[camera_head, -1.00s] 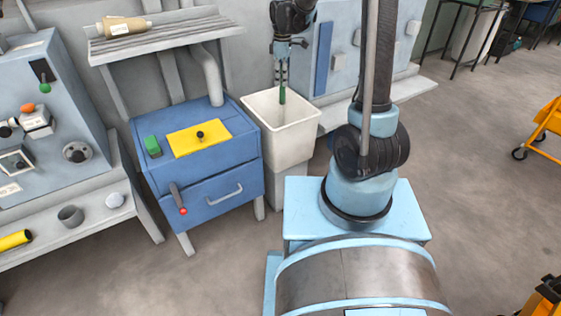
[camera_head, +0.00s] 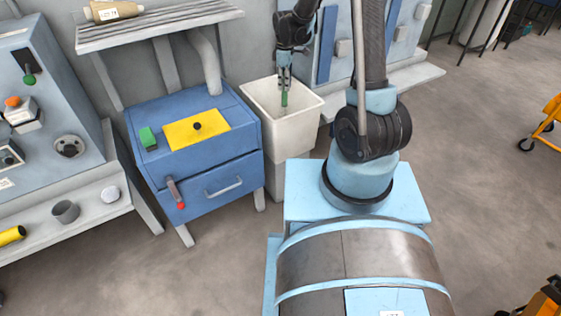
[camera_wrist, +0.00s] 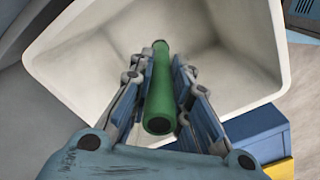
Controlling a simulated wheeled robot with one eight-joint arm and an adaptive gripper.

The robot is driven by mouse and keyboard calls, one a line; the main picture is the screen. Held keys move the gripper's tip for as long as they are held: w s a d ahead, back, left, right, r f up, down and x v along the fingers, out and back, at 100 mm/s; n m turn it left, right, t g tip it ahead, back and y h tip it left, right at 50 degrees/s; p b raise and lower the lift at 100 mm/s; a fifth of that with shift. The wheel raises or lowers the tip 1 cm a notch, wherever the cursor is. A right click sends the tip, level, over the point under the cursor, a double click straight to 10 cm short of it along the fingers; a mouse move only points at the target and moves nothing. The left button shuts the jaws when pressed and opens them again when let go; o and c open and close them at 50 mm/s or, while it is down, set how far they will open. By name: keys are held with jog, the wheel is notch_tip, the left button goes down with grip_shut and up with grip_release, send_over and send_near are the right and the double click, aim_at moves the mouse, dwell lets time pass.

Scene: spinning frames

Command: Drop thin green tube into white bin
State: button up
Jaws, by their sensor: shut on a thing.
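The thin green tube (camera_head: 284,99) hangs upright from my gripper (camera_head: 285,84) in the head view. My gripper is shut on it, and its lower part is within the opening of the white bin (camera_head: 304,122). In the wrist view, the green tube (camera_wrist: 160,90) lies between the two fingers of my gripper (camera_wrist: 162,85). The inner walls of the white bin (camera_wrist: 270,50) surround the tube's far end there. I cannot tell the tube's exact height above the bin floor.
A grey wall panel stands behind the bin. Open floor (camera_head: 465,190) lies to the right.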

jog(key=shift+f, duration=0.25)
jog(key=o, duration=1)
jog(key=shift+c, duration=0.2)
jog(key=shift+r, duration=0.1)
notch_tip(320, 180, up, 11)
jog(key=shift+r, duration=0.35)
